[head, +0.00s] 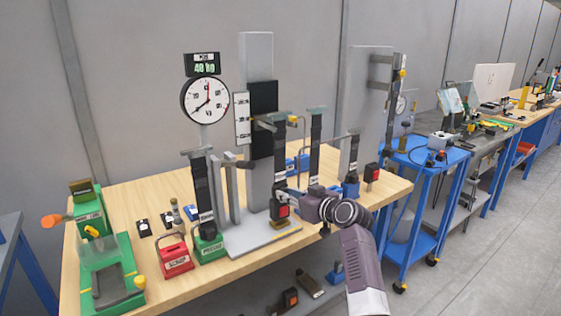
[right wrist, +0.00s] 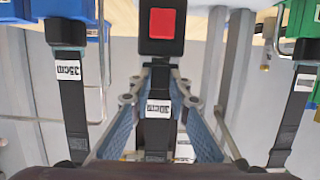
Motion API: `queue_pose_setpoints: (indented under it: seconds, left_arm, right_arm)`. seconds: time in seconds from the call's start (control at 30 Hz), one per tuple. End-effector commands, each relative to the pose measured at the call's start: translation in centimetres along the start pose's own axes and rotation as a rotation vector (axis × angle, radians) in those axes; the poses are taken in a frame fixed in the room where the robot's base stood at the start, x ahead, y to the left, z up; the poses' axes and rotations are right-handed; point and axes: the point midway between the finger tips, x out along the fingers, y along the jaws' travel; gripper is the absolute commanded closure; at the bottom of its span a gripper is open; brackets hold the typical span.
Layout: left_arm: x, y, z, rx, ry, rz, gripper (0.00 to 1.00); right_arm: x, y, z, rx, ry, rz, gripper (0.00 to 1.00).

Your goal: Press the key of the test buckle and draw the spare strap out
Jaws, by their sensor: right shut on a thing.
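The black test buckle with a red key (head: 281,211) stands at the front of the grey test stand; its red key faces me in the right wrist view (right wrist: 162,23). A black strap with a white label (head: 279,150) runs upright above this buckle to a crossbar. My right gripper (right wrist: 160,88) is shut on this strap (right wrist: 156,138), just beside the buckle, with one finger on each side. My left gripper is not in view.
A strap stands in a green buckle (head: 209,247) at left, with a red padlock-shaped block (head: 175,260) beside it. Other straps stand close by at right, near a blue buckle (head: 350,188). A round dial (head: 205,100) hangs above. The table (head: 140,197) has some bare wood at back left.

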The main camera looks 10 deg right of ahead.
Motion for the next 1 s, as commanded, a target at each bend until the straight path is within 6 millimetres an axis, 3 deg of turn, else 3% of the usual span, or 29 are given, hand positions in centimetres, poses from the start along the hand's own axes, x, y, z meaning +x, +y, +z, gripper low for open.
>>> queue_pose_setpoints:
  seconds: [0.27, 1.0]
  left_arm:
    - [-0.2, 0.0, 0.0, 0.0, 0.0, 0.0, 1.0]
    - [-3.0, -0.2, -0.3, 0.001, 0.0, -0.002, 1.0]
  right_arm:
    - [-0.1, 0.0, -0.4, 0.0, 0.002, 0.0, 1.0]
    - [-1.0, 0.0, -4.0, -0.001, 0.002, 0.001, 1.0]
